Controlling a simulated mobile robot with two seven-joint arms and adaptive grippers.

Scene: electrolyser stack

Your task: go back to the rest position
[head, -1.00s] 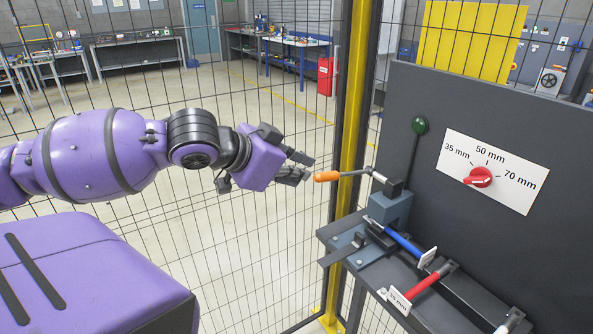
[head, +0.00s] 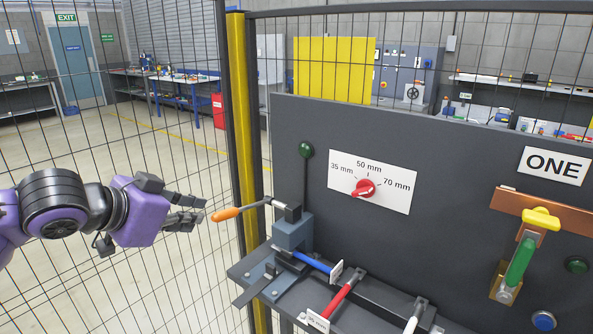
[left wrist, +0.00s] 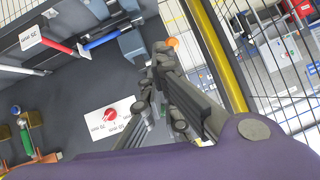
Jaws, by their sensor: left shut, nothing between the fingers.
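My left gripper (head: 190,212) is at the left of the head view, its dark fingers pointing right. It is shut and empty. Its fingertips are close to the orange-tipped handle (head: 225,214) of the bench clamp; a small gap seems to show between them. In the left wrist view the fingers (left wrist: 160,65) reach up the picture, with the orange tip (left wrist: 173,43) just beyond them. My right gripper is in neither view.
A dark panel carries a red selector knob (head: 365,188), a green-handled lever (head: 519,262) and a blue button (head: 543,321). Blue (head: 312,262) and red (head: 342,301) handled tools lie on the shelf. A yellow post (head: 243,130) and mesh fence stand behind my gripper.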

